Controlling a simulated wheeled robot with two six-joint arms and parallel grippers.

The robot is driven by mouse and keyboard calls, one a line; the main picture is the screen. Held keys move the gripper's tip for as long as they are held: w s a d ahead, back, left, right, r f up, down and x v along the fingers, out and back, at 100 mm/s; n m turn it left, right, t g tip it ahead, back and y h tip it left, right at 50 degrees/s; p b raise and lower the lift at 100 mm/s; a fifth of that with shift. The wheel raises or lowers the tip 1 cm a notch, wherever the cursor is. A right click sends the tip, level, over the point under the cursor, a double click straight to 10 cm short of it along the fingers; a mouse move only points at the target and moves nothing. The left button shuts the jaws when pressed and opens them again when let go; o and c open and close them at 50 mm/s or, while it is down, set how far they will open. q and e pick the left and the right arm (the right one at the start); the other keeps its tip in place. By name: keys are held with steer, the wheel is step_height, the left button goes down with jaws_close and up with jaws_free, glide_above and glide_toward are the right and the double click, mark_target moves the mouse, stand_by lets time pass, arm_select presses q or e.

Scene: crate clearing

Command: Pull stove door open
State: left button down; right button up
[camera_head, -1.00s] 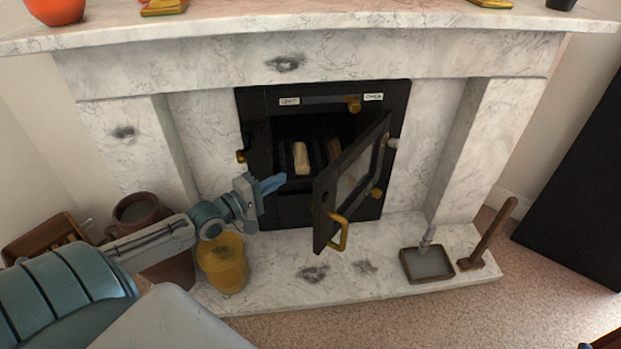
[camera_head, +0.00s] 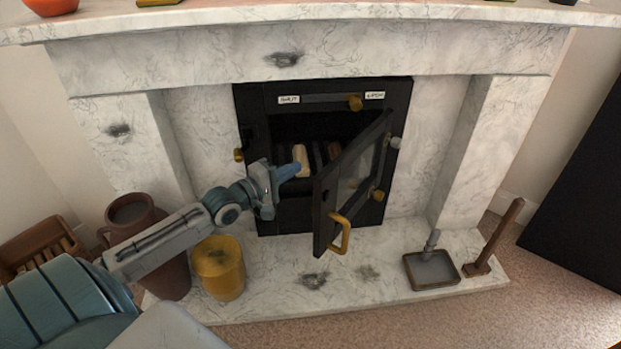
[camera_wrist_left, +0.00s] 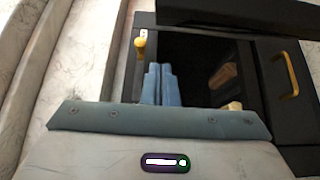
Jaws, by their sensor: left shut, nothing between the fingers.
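The black stove (camera_head: 252,98) is set in the marble fireplace. Its door (camera_head: 326,208) stands partly open, hinged on the right and swung out toward me, with a brass handle (camera_head: 340,233) on its free edge. In the left wrist view the door (camera_wrist_left: 272,100) and its handle (camera_wrist_left: 286,75) are at the right. My left gripper (camera_head: 289,171) is shut and empty at the left part of the stove opening, left of the door and apart from the handle. Its closed fingers also show in the left wrist view (camera_wrist_left: 161,84). My right gripper is not in view.
Logs (camera_head: 301,158) lie inside the stove. A yellow pot (camera_head: 219,268) and a brown jug (camera_head: 150,245) stand at the left of the hearth. A dustpan (camera_head: 431,269) and a brush (camera_head: 496,237) are at the right. The hearth before the door is clear.

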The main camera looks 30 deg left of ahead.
arm_select(q)
steer(key=d, duration=0.1)
steer(key=w+d, duration=0.1)
steer(key=d, duration=0.1)
steer(key=w+d+b, duration=0.1)
steer(key=shift+d, duration=0.3)
steer(key=shift+d, duration=0.1)
stand_by(0.4)
